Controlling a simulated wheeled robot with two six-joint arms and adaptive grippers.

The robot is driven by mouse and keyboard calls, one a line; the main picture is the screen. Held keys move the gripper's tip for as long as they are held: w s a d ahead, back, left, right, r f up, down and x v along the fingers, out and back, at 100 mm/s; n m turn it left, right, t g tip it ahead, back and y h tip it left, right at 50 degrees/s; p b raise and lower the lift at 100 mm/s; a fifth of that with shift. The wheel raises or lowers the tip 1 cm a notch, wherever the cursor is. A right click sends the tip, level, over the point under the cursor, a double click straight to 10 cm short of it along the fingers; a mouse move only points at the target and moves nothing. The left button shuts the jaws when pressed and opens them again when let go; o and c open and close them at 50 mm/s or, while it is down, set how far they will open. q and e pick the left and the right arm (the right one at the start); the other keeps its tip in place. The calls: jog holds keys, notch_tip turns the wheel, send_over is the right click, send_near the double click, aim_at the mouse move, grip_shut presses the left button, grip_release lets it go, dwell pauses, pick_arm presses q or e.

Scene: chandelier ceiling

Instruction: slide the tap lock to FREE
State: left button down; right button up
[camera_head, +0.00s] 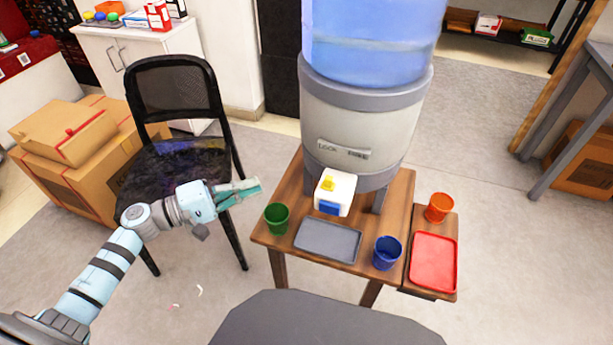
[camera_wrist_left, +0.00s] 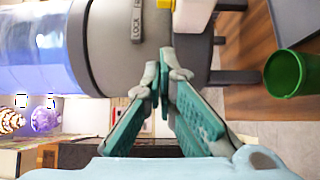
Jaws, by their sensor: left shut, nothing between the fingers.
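The water dispenser (camera_head: 348,115) has a pale grey body with a blue bottle on top. A narrow lock strip (camera_head: 343,149) on its front reads LOCK at the left end; the slider's position is too small to tell. The strip also shows, turned sideways, in the left wrist view (camera_wrist_left: 137,22). Below it is a white tap block (camera_head: 343,188) with yellow and blue parts. My left gripper (camera_head: 258,186) is shut and empty, left of the dispenser and apart from it. In the left wrist view its fingertips (camera_wrist_left: 160,76) meet in front of the dispenser's lower body.
The wooden table (camera_head: 283,228) holds a green cup (camera_head: 277,218), a grey tray (camera_head: 328,241) and a blue cup (camera_head: 387,252). An orange cup (camera_head: 440,207) and red tray (camera_head: 434,262) are at the right. A black chair (camera_head: 178,100) stands behind my left arm.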

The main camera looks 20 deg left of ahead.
aim_at(329, 182)
pick_arm(q)
jog(key=s+d+x, duration=0.1)
jog(key=s+x, duration=0.1)
jog(key=x, duration=1)
jog(key=shift+w+d+p, duration=0.2)
jog(key=shift+d+p, duration=0.2)
jog(key=shift+d, duration=0.25)
